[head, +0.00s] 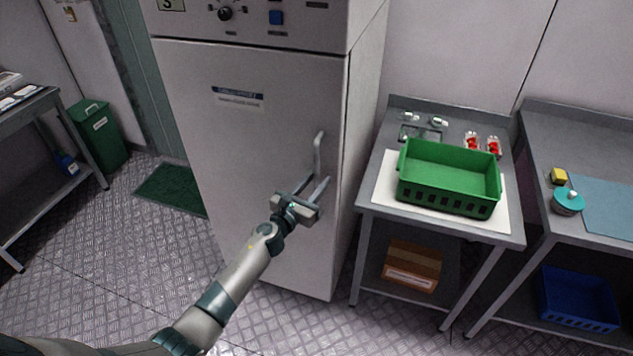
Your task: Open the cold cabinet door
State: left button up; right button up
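The cold cabinet (250,130) is a tall light grey unit with its door shut flush in its frame. The door handle (318,150) is a grey vertical bar near the door's right edge. My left gripper (319,179) is in front of the door at the lower end of the handle. Its two fingers are spread apart and point toward the door. The lower part of the handle is partly hidden by the gripper, so I cannot tell whether the fingers touch it. My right gripper is not in view.
Right of the cabinet stands a table (505,232) with a green crate (447,195) and two small red berry punnets (472,143). A cardboard box (411,267) is on its lower shelf. A green bin (97,135) and green mat (172,188) are left. The floor before the door is clear.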

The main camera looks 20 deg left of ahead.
pick_arm(q)
grip_shut()
jog(key=shift+s, duration=0.1)
